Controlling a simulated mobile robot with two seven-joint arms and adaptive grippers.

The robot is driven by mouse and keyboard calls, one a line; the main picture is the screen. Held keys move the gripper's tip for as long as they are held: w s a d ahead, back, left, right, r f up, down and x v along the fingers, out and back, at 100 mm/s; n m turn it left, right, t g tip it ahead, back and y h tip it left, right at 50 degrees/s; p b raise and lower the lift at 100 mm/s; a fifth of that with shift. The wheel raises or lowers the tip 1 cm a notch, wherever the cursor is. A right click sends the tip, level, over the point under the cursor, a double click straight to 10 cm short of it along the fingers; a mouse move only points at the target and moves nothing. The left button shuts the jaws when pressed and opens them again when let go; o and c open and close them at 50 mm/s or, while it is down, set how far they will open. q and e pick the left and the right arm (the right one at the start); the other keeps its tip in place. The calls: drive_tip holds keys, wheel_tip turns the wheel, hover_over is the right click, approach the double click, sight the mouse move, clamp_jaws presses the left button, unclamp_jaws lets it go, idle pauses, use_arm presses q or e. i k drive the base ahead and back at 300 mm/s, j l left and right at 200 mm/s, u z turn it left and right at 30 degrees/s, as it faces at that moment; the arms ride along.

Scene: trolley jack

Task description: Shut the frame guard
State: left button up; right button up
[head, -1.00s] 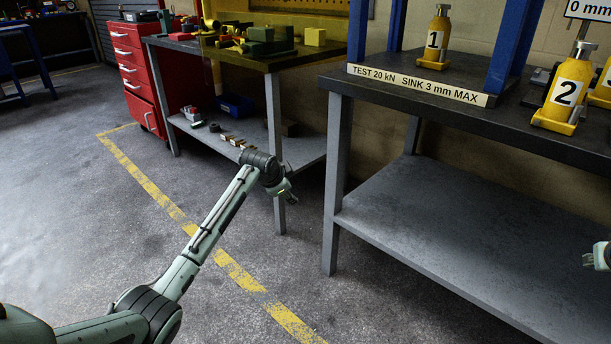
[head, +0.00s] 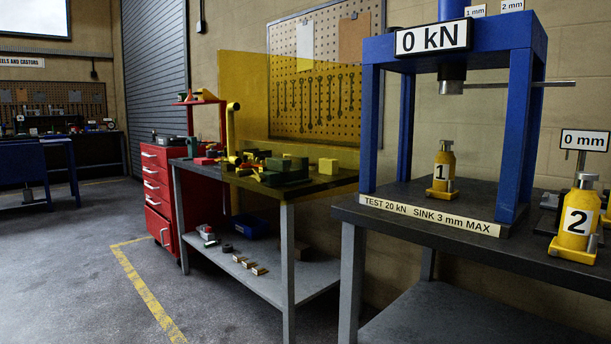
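The frame guard appears to be the see-through yellow panel (head: 243,80) in the head view. It stands upright to the left of the blue press frame (head: 518,130), its right edge close to the frame's left front post. It is swung out to the left, so the frame's front is open. Yellow jack 1 (head: 443,170) stands upright inside the frame, below the ram (head: 452,75), with a gap between them. Neither of my grippers shows in the current view.
Yellow jack 2 (head: 576,220) stands on the dark bench (head: 400,215) right of the frame. Behind the panel is a lower bench (head: 290,192) with green and yellow blocks. A red drawer cabinet (head: 155,190) stands further left. The floor at left (head: 70,270) is clear.

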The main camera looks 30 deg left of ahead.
sight(230, 108)
drive_tip(key=j+z, duration=0.35)
drive_tip(key=z, duration=0.15)
drive_tip(key=j+z, duration=0.5)
drive_tip(key=k+j+z, duration=0.15)
drive_tip(key=j, duration=0.2)
drive_tip(key=j+z, duration=0.1)
drive_tip(key=j, duration=0.2)
drive_tip(key=k+j+z, duration=0.15)
drive_tip(key=j, duration=0.15)
drive_tip(key=k+j, duration=0.15)
drive_tip(key=j, duration=0.2)
drive_tip(key=k+j+z, duration=0.1)
drive_tip(key=j, duration=0.25)
drive_tip(key=k+j, duration=0.2)
drive_tip(key=j, duration=0.15)
